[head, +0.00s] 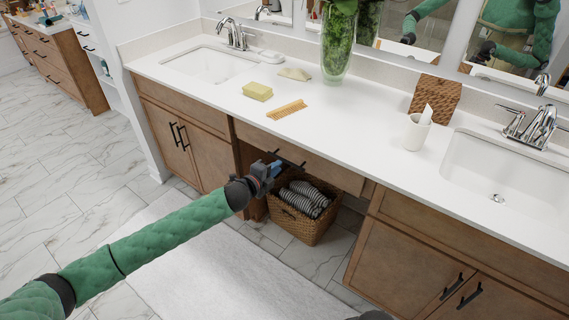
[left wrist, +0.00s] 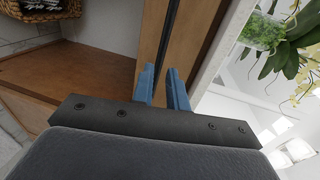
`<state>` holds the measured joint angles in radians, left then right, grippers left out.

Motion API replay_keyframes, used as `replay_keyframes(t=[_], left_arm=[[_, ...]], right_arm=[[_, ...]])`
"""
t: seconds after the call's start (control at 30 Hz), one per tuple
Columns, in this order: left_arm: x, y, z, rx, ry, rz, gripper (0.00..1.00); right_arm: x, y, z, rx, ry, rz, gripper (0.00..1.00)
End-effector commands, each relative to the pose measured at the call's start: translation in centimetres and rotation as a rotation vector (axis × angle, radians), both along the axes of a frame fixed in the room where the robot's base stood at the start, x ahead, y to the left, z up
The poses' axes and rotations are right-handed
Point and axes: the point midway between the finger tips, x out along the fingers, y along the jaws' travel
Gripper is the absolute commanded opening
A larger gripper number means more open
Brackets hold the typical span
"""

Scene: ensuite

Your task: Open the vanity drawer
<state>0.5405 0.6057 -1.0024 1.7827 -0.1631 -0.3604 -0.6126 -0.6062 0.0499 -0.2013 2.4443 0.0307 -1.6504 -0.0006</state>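The vanity drawer (head: 325,171) is the wide wooden front under the middle of the white counter, over the open knee space. It looks shut. Its black bar handle (head: 291,159) shows just beyond my left gripper (head: 277,168), which is at the drawer's left part. In the left wrist view, the two blue fingers of the left gripper (left wrist: 164,88) stand apart, with a dark bar or gap (left wrist: 200,35) running along the wood near their tips. I cannot tell whether they touch the handle. My right gripper is not directly in view.
A wicker basket (head: 304,210) with rolled striped towels stands under the drawer. Cabinets with black handles flank the knee space. Soap (head: 257,91), a comb (head: 287,109), a vase (head: 337,45) and a cup (head: 416,132) stand on the counter. A white rug (head: 235,270) lies in front.

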Motion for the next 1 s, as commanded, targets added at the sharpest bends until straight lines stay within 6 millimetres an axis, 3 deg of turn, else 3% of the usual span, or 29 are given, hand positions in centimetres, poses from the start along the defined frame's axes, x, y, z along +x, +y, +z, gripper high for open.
replay_keyframes(t=[0.27,0.4,0.83,0.93,1.0], left_arm=[[3.3,-2.4,-0.6,-0.001,0.001,0.001,0.15],[4.4,-3.2,-1.0,-0.001,0.003,0.003,0.15],[5.1,-3.7,-1.3,-0.001,0.002,0.002,0.15],[5.1,-3.7,-1.3,-0.001,0.002,0.002,0.0],[5.1,-3.7,-1.3,0.0,0.003,0.002,0.0]], right_arm=[[-0.5,-1.0,1.4,-0.022,0.028,-0.011,0.86],[-0.4,-1.1,1.1,-0.027,0.035,-0.013,0.86],[-0.4,-1.1,0.9,-0.028,0.036,-0.016,0.86],[-0.4,-1.2,0.8,-0.029,0.037,-0.016,0.86],[-0.4,-1.2,0.8,-0.029,0.037,-0.016,0.86]])
